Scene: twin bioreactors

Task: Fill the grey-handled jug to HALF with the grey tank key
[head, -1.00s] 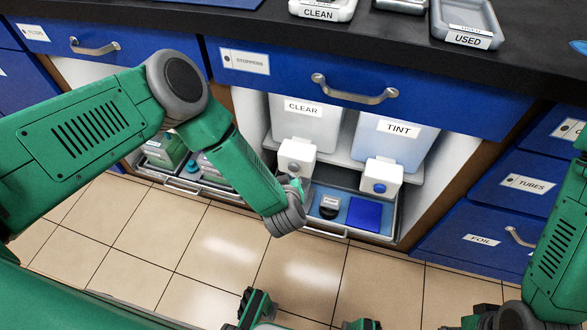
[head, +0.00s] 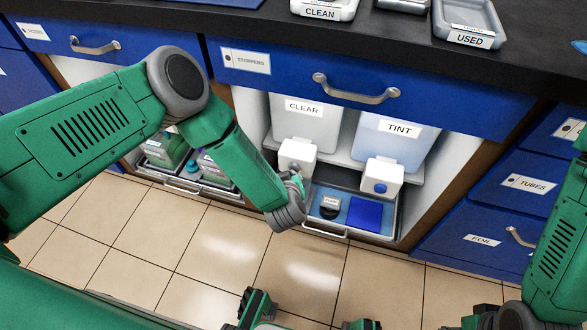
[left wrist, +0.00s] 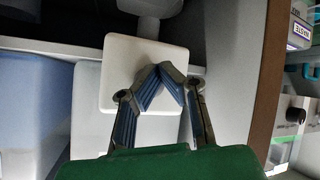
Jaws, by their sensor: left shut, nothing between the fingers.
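The CLEAR tank (head: 304,123) stands on the shelf in the open cabinet, with a white tap block (head: 297,154) at its lower front. My left gripper (head: 298,180) is at this tap's lower edge, and the wrist hides part of it. In the left wrist view its fingertips (left wrist: 158,66) meet, empty, in front of the white block (left wrist: 118,52). The grey key cannot be made out behind the fingers. The TINT tank (head: 393,143), to the right, has a tap with a blue knob (head: 380,188). I see no grey-handled jug. My right gripper is not clearly seen.
A pulled-out tray (head: 383,238) below the taps holds a dark round labelled object (head: 330,207) and a blue pad (head: 366,214). Another tray (head: 180,184) with bottles is at left. The counter (head: 400,55) overhangs above. Tiled floor in front is clear.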

